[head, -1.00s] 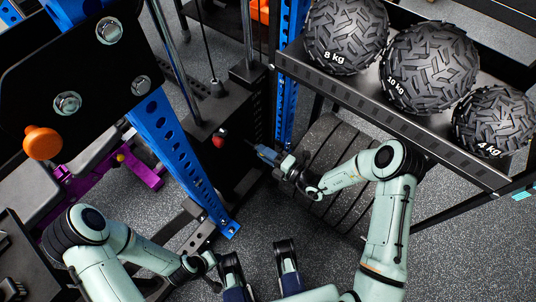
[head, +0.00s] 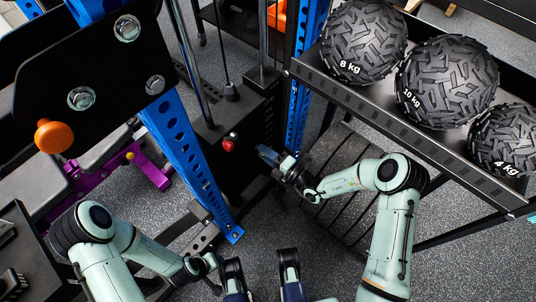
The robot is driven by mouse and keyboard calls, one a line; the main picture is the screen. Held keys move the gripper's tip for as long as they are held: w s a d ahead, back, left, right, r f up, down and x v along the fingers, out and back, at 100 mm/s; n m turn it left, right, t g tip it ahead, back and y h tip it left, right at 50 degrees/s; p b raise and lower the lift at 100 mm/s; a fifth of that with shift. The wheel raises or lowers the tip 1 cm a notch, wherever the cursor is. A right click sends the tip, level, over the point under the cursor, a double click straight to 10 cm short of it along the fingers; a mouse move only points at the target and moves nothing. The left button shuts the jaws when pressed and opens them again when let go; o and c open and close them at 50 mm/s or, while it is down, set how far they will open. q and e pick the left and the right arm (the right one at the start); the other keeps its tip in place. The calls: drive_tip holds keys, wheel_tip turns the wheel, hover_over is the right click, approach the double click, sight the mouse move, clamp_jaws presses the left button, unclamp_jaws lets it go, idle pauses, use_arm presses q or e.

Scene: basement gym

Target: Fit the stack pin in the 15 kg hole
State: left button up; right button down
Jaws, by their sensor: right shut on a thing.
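My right gripper (head: 262,151) reaches in from the right, low beside the dark weight stack (head: 258,112). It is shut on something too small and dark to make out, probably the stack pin. Its tip points left toward the stack. A red knob (head: 230,143) shows at the stack's front, left of the fingertips, with a visible gap between. I cannot tell whether it belongs to the pin or the machine. The 15 kg hole and the stack's markings cannot be made out. My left gripper (head: 211,264) is low at the left, its fingers unclear.
A blue perforated upright (head: 188,150) stands left of the stack, and another (head: 302,90) behind it. A rack shelf (head: 400,118) with 8 kg, 10 kg and 4 kg balls overhangs at right. Dark round plates (head: 345,185) stand below it. Speckled floor lies in front.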

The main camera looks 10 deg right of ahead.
use_arm(q)
drive_tip(key=shift+w, duration=0.1)
use_arm(e)
drive_tip(key=shift+w+a, duration=0.1)
drive_tip(key=shift+w, duration=0.05)
idle(0.4)
drive_tip(key=c, duration=0.8)
unclamp_jaws()
use_arm(q)
drive_tip(key=shift+g+h, duration=0.3)
drive_tip(key=shift+g, duration=0.3)
drive_tip(key=s+r, duration=0.1)
drive_tip(key=s+d+r+p, duration=0.1)
drive_tip(key=s+r+p, duration=0.1)
drive_tip(key=s, duration=0.1)
drive_tip(key=shift+d, duration=0.4)
use_arm(e)
drive_tip(key=v, duration=1.3)
drive_tip(key=shift+r, duration=0.1)
use_arm(q)
drive_tip(key=shift+p, duration=0.3)
